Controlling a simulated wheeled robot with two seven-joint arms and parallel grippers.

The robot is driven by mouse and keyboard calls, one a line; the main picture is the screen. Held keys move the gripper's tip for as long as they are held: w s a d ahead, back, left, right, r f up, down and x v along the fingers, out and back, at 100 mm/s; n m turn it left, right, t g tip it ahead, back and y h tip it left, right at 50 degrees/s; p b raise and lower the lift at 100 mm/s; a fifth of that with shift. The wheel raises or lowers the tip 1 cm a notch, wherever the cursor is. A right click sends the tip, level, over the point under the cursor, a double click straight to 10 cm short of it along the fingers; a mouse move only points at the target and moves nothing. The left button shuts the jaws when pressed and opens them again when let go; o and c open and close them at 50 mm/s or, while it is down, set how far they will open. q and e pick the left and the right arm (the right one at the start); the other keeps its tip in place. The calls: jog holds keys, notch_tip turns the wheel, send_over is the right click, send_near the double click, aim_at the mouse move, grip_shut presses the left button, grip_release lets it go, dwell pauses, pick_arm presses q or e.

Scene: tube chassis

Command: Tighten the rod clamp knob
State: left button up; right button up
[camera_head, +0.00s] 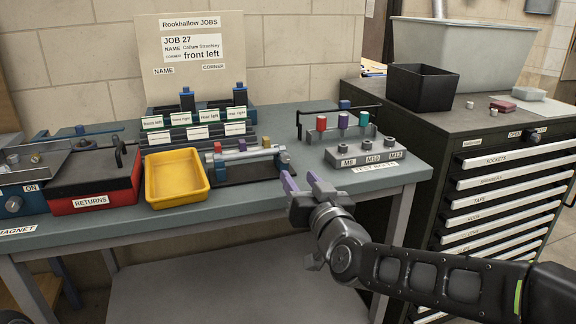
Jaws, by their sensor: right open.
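A rod fixture lies on the table right of the yellow tray, with a pale horizontal rod (243,154) over a dark base (248,171). A grey-blue round part (284,160) sits at the rod's right end; it may be the clamp knob, but it is too small to be sure. My right gripper (301,182) reaches in from the right, its purple-tipped fingers apart and empty. It is just in front of and to the right of that round part, apparently apart from it. My left gripper is not in view.
A yellow tray (152,190) and a red RETURNS box (95,199) stand left of the fixture. A grey block marked M8, M10, M12 (366,160) and a rack of coloured parts (338,132) stand to the right. A job board (190,85) stands behind. A dark drawer cabinet (450,150) is at right.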

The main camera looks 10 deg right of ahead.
aim_at(286, 161)
jog(key=shift+w, duration=0.1)
jog(key=w, duration=0.7)
jog(key=shift+w+a+b, duration=0.25)
jog(key=shift+w+b, duration=0.05)
grip_shut()
dwell(0.3)
